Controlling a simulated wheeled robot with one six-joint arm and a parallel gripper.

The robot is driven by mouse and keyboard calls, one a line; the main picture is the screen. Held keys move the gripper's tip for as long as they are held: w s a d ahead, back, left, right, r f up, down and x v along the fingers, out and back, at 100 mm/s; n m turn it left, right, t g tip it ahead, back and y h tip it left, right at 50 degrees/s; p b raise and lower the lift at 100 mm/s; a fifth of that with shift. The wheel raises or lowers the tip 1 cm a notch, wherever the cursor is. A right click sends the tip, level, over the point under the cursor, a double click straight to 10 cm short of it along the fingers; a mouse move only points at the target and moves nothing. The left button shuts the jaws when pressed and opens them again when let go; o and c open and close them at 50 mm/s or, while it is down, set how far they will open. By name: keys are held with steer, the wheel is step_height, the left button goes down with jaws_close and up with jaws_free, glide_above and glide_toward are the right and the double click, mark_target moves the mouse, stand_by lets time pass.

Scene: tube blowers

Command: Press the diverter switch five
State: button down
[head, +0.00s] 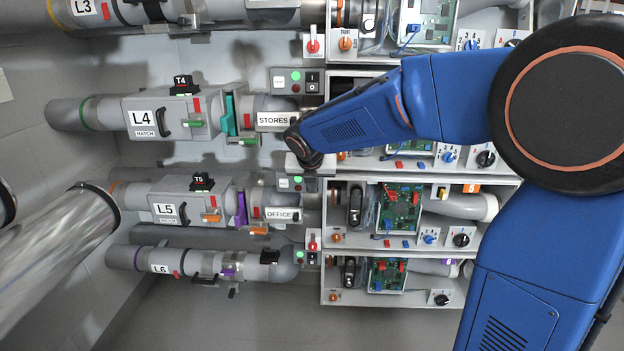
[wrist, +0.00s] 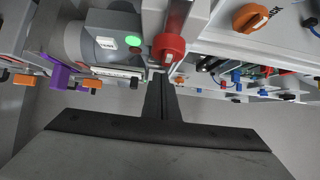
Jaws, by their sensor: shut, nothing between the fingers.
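The row marked L5 (head: 165,209), with a black T5 tag (head: 202,182), ends at a small grey switch box (head: 284,183) with a lit green lamp. The box also shows in the wrist view (wrist: 108,22), with a white label and the green lamp. The diverter switch itself cannot be made out; the area right of the lamp is covered by a red knob (wrist: 168,48) and my fingers. My gripper (wrist: 159,82) is shut and empty, its tips close to the box's lower right. Whether they touch it cannot be told. In the head view my wrist hides the fingertips.
Similar boxes with green lamps sit at row L4 (head: 283,80) and row L6 (head: 299,257). A purple gate handle (head: 241,209) and an OFFICE label (head: 281,214) are to the left. An open circuit-board cabinet (head: 480,228) with knobs stands right. Open floor shows below.

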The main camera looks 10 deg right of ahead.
steer(key=shift+w+d+f, duration=0.2)
steer(key=shift+w+f, duration=0.05)
steer(key=shift+w, duration=0.3)
steer(key=shift+w+d+f, duration=0.15)
steer(key=shift+w+f, duration=0.05)
steer(key=shift+w, duration=0.4)
steer(key=shift+w+d+f, duration=0.2)
steer(key=shift+w+f, duration=0.05)
steer(key=shift+w, duration=0.3)
steer(key=shift+w+f, duration=0.15)
